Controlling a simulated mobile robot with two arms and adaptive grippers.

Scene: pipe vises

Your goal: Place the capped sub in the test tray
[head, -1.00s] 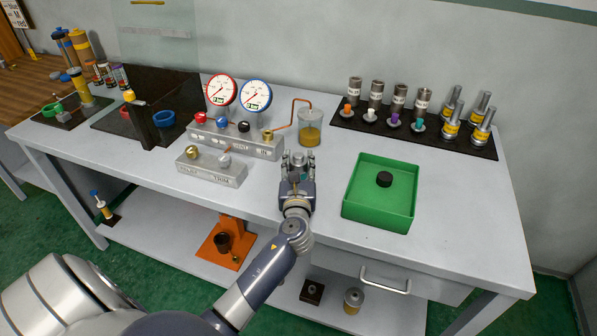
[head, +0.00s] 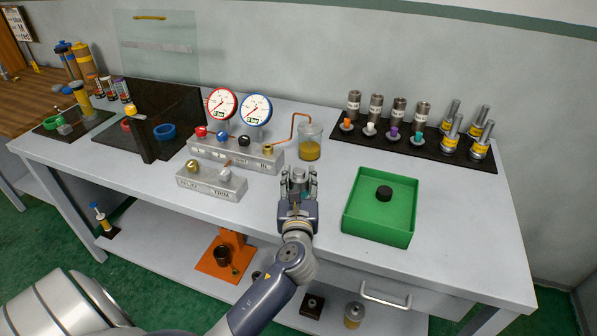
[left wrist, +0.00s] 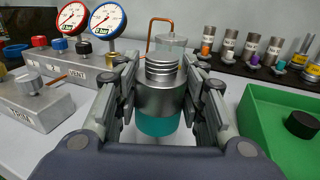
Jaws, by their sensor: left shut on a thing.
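My left gripper (head: 298,182) is shut on a metal sub (left wrist: 162,95) with a threaded top and a teal lower part. The sub is upright between the fingers in the left wrist view. In the head view the gripper is over the bench, left of the green tray (head: 350,222) and in front of the beaker. The tray holds a black round cap-like piece (head: 384,193) and is otherwise empty. It also shows at the right of the left wrist view (left wrist: 262,125). My right gripper is not in view.
A gauge manifold (head: 235,150) and a smaller trim block (head: 212,182) stand left of the gripper. A beaker (head: 310,143) of amber liquid stands behind it. A black mat (head: 440,150) with metal fittings and coloured plugs lies behind the tray. The bench between gripper and tray is clear.

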